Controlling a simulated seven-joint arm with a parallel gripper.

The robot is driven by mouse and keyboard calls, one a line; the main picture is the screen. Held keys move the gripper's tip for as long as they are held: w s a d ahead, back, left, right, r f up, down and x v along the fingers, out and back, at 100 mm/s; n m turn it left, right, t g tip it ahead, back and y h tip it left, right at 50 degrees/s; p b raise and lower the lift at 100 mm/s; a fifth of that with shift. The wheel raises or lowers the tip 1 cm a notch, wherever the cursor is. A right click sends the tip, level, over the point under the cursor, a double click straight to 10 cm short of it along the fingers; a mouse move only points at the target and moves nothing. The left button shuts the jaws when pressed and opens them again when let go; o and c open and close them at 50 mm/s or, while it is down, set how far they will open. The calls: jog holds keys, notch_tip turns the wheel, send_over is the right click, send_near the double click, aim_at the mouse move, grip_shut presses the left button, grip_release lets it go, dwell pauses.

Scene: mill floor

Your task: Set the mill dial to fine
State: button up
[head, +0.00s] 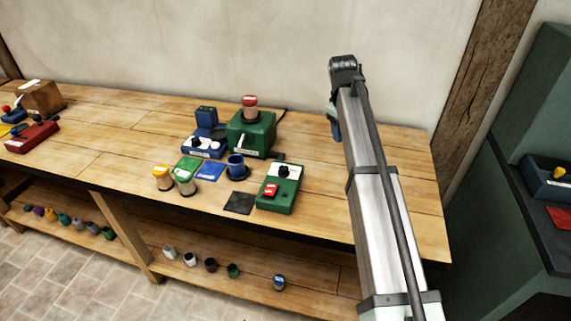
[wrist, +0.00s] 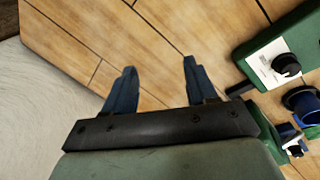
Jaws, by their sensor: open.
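The green mill (head: 250,134) stands near the back of the bench with a red-topped jar (head: 250,108) on it. A green control box (head: 280,188) in front of it carries a black dial (head: 283,171) on a white plate and a red switch (head: 270,190). In the wrist view the black dial (wrist: 286,65) sits on its white plate (wrist: 270,60) at the upper right; its markings are too small to read. My gripper (wrist: 160,66) is open and empty over bare bench, left of the dial and apart from it. In the head view my arm hides most of it.
A blue device (head: 205,146), a blue cup (head: 237,167), two jars (head: 163,178) and coloured mats (head: 210,171) stand left of the control box. The wall (head: 200,40) is close behind. Bench (head: 415,190) right of my arm is clear.

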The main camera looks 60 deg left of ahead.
aim_at(284, 167)
jog(key=s+a+r+n+g, duration=0.1)
jog(key=s+a+r, duration=0.15)
jog(key=s, duration=0.65)
jog(key=s+a+r+n+g, duration=0.1)
jog(key=s+r, duration=0.2)
jog(key=s, duration=0.7)
jog(key=f, duration=1.4)
jog(key=shift+a+f, duration=0.1)
jog(key=shift+a, duration=0.15)
jog(key=shift+w, duration=0.1)
jog(key=c, duration=1.1)
jog(key=shift+o, duration=0.2)
jog(key=m, duration=0.9)
jog(key=shift+m, duration=0.3)
